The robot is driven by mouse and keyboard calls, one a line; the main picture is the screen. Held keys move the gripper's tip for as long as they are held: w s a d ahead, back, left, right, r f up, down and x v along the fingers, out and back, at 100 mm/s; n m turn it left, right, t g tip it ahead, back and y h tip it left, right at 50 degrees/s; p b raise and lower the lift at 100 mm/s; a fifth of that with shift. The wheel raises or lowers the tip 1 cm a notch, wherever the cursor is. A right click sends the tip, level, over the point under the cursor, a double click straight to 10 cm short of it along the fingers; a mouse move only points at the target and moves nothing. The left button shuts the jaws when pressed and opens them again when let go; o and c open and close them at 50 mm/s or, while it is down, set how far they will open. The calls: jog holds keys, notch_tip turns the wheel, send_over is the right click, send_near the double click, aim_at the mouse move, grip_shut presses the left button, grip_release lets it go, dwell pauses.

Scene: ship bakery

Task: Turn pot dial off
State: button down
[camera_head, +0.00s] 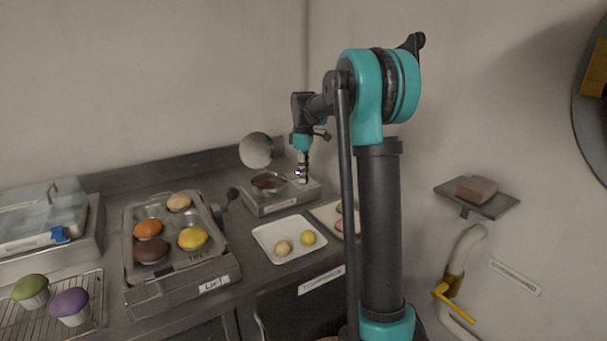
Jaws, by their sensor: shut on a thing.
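The pot unit (282,203) is a grey metal box at the back right of the counter. A round opening in its top holds dark brown contents (268,181). Its round shiny lid (256,150) stands raised behind the opening. My gripper (302,176) points down at the right part of the unit's top, right of the opening. It is shut on the pot dial there, a small pale, shiny part largely hidden by the fingers. The dial's setting is too small to tell.
A white tray (263,240) with two small round items lies in front of the pot. Another tray (322,213) is partly behind my arm. A muffin tin (130,262) sits left, near a wire rack (97,312) with two cupcakes. Walls close off the back and right.

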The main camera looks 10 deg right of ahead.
jog(key=m, duration=0.4)
jog(key=shift+m, duration=0.4)
jog(key=m, duration=0.4)
jog(key=shift+m, duration=0.3)
jog(key=m, duration=0.4)
jog(key=shift+m, duration=2.1)
jog(key=c, duration=1.2)
grip_release()
